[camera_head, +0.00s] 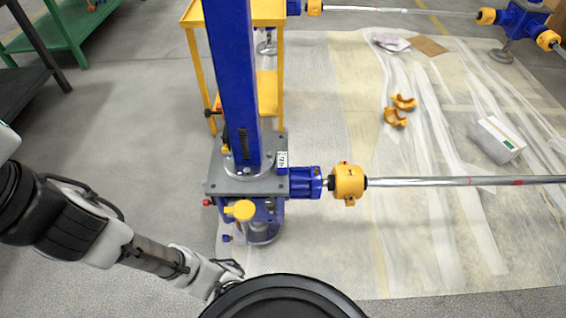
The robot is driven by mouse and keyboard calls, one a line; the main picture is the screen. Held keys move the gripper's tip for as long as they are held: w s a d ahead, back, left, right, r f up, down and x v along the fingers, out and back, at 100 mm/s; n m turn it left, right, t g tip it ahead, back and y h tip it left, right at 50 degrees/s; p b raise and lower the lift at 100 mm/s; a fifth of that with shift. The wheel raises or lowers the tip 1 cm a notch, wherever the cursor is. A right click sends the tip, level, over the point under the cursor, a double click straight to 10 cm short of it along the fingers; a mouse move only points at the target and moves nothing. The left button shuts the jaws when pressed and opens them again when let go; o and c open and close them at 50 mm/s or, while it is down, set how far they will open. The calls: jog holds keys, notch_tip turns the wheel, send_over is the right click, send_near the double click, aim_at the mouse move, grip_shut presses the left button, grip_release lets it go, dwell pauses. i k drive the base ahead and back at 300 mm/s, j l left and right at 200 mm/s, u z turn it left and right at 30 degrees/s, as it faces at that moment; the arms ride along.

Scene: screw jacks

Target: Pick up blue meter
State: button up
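A small blue item with a white marked face (282,161), which looks like the blue meter, is on the right rear of the grey top plate (222,186) of the screw jack, beside the tall blue column (232,80). It is too small to read. My arm comes in from the left, and my gripper (228,272) is low in the picture, below and left of the jack, well apart from the meter. A black round part at the bottom edge partly hides the gripper. I cannot make out its fingers or anything held.
A blue gearbox (305,183), an orange coupling (347,183) and a long steel shaft (450,181) run right from the jack. A yellow cart (268,14) stands behind. Orange half-shells (396,116) and a white box (497,139) lie on the plastic sheet.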

aim_at(282, 157)
jog(key=k+j+z, duration=0.2)
jog(key=j, duration=0.2)
jog(key=k+j+z, duration=0.2)
jog(key=j, duration=0.15)
jog(key=k+j+z, duration=0.2)
jog(key=i+j, duration=0.35)
jog(key=i, duration=0.1)
